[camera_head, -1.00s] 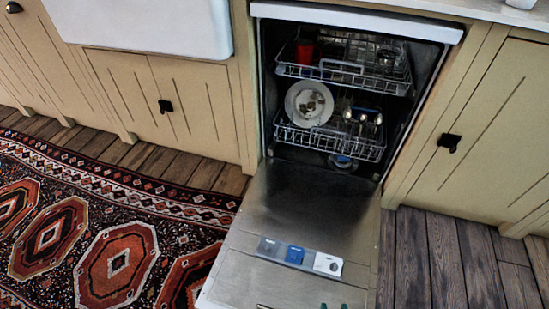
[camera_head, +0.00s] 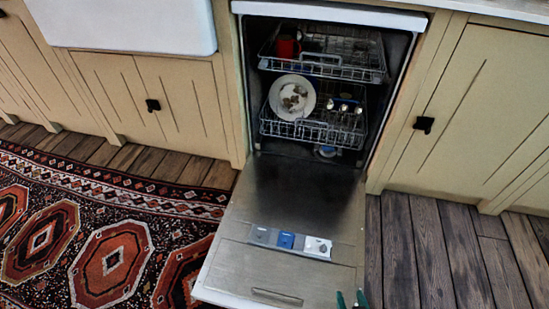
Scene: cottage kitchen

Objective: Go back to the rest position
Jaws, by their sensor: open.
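My gripper (camera_head: 351,300) shows only as two dark green fingertips at the bottom edge of the view. The tips are apart with nothing seen between them. They appear in front of the lower right corner of the open dishwasher door (camera_head: 285,210). The rest of the gripper and my arm are out of view. The dishwasher stands open with its door folded down. Its upper rack (camera_head: 345,70) holds a red cup (camera_head: 288,44). Its lower rack (camera_head: 310,133) holds a soiled white plate (camera_head: 287,108) and several spoon-like utensils (camera_head: 345,104).
Beige cabinets (camera_head: 470,110) with black knobs flank the dishwasher. A white sink (camera_head: 130,25) is at upper left. A patterned rug (camera_head: 110,260) covers the floor at left. The wooden floor (camera_head: 430,255) at right is clear. The lowered door juts into the floor space.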

